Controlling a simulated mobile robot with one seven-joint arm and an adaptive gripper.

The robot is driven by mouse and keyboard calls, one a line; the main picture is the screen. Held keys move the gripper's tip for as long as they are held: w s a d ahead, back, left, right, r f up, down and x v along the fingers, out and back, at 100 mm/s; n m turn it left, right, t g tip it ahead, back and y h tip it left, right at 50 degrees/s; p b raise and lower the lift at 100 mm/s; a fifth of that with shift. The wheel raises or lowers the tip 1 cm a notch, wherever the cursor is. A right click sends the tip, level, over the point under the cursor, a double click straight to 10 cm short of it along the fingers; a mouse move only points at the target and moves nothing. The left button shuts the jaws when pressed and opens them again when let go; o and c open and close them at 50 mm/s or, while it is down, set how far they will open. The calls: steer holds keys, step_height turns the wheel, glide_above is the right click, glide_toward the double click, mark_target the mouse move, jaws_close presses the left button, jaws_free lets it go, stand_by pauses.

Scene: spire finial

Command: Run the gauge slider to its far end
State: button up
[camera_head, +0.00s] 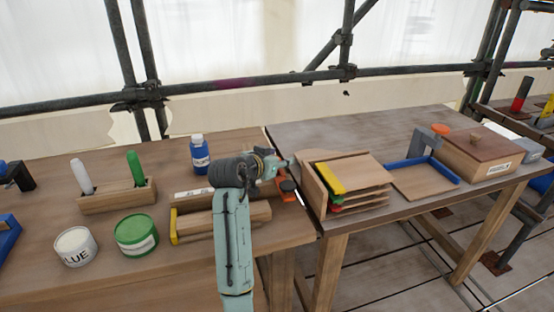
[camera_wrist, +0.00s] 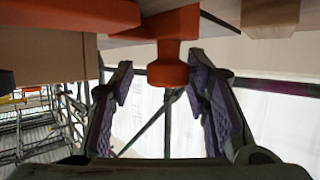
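The orange slider (camera_head: 288,187) shows at the right end of a long wooden piece, close to the bench's right edge. Part of it is behind my gripper (camera_head: 280,170) in the head view. In the wrist view an orange knob with a wider end (camera_wrist: 168,72) sits between the tips of the two purple-padded fingers of my gripper (camera_wrist: 162,75). The fingers are open, with a gap showing on each side of the knob. The wooden piece with a pale label (camera_head: 193,192) is partly hidden behind my arm, so the slider's full track cannot be seen.
A blue bottle (camera_head: 199,155), a green can (camera_head: 136,235) and a glue can (camera_head: 75,246) stand nearby. A wooden rack of coloured-edged boards (camera_head: 345,180) stands right of the slider.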

steer(key=shift+s+a, duration=0.1)
steer(key=shift+a, duration=0.1)
steer(key=shift+s+a+r, duration=0.15)
steer(key=shift+s, duration=0.05)
steer(key=v, duration=1.1)
steer(key=shift+s+r, duration=0.1)
steer(key=shift+r, duration=0.05)
